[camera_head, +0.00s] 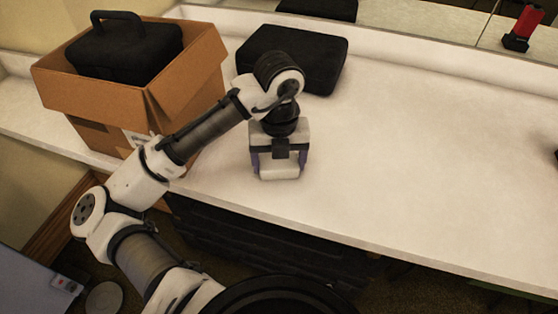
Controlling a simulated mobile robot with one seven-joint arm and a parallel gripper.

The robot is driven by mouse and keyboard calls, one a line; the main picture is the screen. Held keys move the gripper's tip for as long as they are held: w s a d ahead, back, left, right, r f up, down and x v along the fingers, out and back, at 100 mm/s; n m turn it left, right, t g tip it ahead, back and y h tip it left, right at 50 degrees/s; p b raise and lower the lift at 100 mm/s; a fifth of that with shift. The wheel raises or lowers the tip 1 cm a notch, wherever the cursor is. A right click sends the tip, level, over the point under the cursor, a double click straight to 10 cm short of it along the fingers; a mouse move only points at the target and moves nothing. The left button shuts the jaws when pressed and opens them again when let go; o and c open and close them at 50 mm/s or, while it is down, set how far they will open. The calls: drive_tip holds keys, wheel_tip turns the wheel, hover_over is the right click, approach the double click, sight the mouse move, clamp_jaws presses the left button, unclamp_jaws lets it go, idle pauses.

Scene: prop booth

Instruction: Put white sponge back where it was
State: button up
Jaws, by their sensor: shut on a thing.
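My gripper (279,168) points down over the white counter, near its front edge. It is shut on the white sponge (279,172), a pale block between the two fingers. The sponge is low, at or just above the counter top (420,150); I cannot tell if it touches. The upper part of the sponge is hidden behind the gripper.
An open cardboard box (185,85) holding a black case (125,48) stands at the left. A flat black case (325,62) lies behind my gripper. A red and black object (522,28) is at the back right. The counter's right side is mostly clear.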

sight(280, 162)
drive_tip(key=o, duration=0.9)
drive_tip(key=shift+f, duration=0.15)
wheel_tip(280, 162, up, 12)
drive_tip(key=shift+r+p, duration=0.1)
drive_tip(key=shift+p, duration=0.45)
